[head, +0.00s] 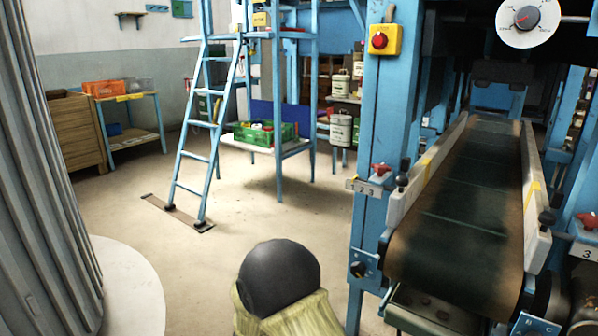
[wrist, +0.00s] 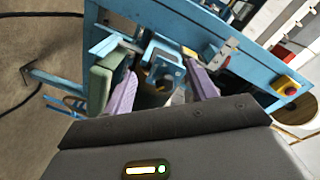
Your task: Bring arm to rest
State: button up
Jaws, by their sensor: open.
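My gripper (wrist: 163,85) shows in the wrist view with its two purple fingers spread apart. Nothing is held between them. Behind and between the fingers are parts of a blue metal frame (wrist: 245,60); I cannot tell how far they are from the fingertips. The gripper does not show in the head view. The task names no other object.
A dark conveyor belt (head: 465,205) in a blue machine frame fills the right. A yellow box with a red knob (head: 379,40) is on its post. A blue ladder (head: 205,125) and a green crate (head: 263,136) stand further back. Floor left of centre is clear.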

jog(key=s+d+r+n+g+y+p, duration=0.2)
jog(key=s+d+n+g+y, duration=0.35)
jog(key=s+n, duration=0.5)
jog(key=s+d+r+n+g+y+p, duration=0.1)
jog(key=s+d+n+g+y, duration=0.6)
jog(key=s, duration=0.6)
notch_tip(320, 180, up, 37)
jog(key=t+h+p, duration=0.1)
jog(key=t+p, duration=0.1)
jog(key=p, duration=3.5)
jog(key=shift+w+a+n, duration=0.35)
jog(key=shift+w+n, duration=0.05)
jog(key=shift+n, duration=0.05)
jog(key=shift+w+h, duration=0.1)
jog(key=shift+h, duration=0.15)
